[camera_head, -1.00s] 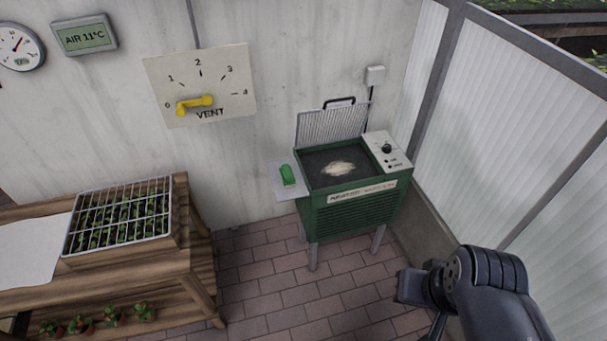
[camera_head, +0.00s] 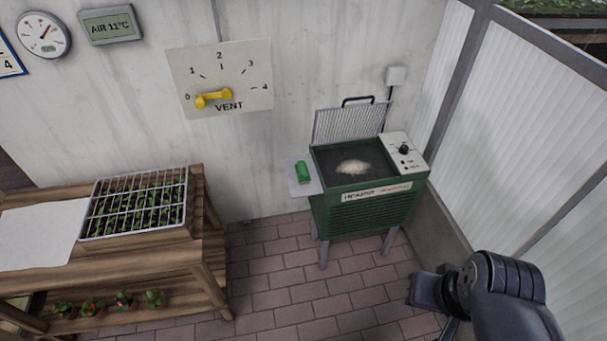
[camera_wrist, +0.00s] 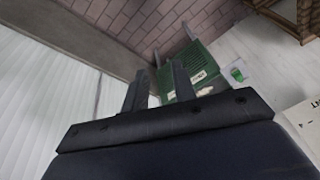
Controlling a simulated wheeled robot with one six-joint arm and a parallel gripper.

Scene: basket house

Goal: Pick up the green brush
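The green brush (camera_head: 303,171) lies on a small white side shelf (camera_head: 292,187) at the left of a green heater-like box (camera_head: 368,211). The brush also shows in the wrist view (camera_wrist: 238,74), right of the box. My gripper (camera_head: 424,290) is at the lower right of the head view, in front of the box and well apart from the brush. In the wrist view its two fingers (camera_wrist: 160,92) stand apart with nothing between them. Part of the gripper is hidden by my arm in the head view.
The box has a raised grille lid (camera_head: 348,122), a control panel (camera_head: 403,151) and pale matter (camera_head: 352,166) on its dark top. A wooden bench (camera_head: 205,245) with a seedling tray stands left. A translucent wall (camera_head: 510,130) bounds the right. Brick floor (camera_head: 300,290) is clear between.

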